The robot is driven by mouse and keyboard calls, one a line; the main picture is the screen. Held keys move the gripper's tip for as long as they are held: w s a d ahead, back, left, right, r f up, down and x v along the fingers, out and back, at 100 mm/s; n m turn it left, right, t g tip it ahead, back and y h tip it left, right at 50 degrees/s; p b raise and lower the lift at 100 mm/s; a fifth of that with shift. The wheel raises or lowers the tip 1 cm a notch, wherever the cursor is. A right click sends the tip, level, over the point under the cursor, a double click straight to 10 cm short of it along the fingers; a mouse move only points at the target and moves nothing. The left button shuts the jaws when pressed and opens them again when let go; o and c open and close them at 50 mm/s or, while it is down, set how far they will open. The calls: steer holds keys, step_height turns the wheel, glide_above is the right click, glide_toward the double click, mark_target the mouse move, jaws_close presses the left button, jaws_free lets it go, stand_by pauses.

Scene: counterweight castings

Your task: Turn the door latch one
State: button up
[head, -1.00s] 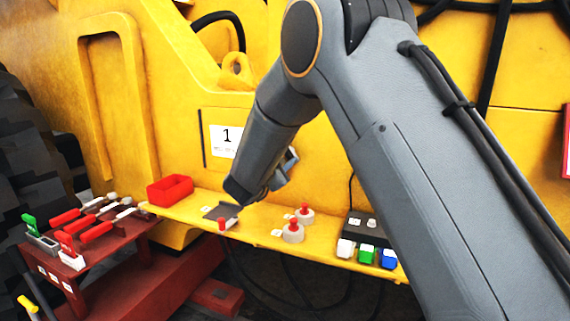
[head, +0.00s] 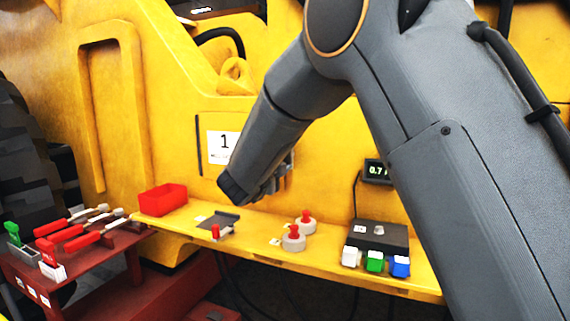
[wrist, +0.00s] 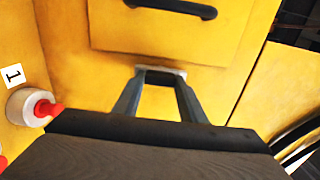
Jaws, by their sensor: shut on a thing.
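The yellow door panel carries a white label "1" (head: 223,146) in the head view. My gripper (wrist: 160,75) shows in the wrist view with its two grey fingers reaching to the yellow face. In the head view my wrist (head: 250,175) hides the latch and most of the fingers. I cannot tell the latch's angle there.
Below the door a yellow shelf (head: 335,268) holds a red bin (head: 162,199), two red-topped knobs (head: 293,238) and a switch box (head: 377,236) with coloured buttons. A dark handle (wrist: 172,8) shows in the wrist view. A tool stand is at the left.

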stand_by(0.4)
steer(key=o, duration=1.1)
steer(key=shift+c, duration=0.2)
steer(key=shift+s, duration=0.1)
steer(key=v, duration=0.7)
steer(key=shift+s+a+b, duration=0.15)
steer(key=shift+s+b, duration=0.15)
steer(key=shift+b, duration=0.1)
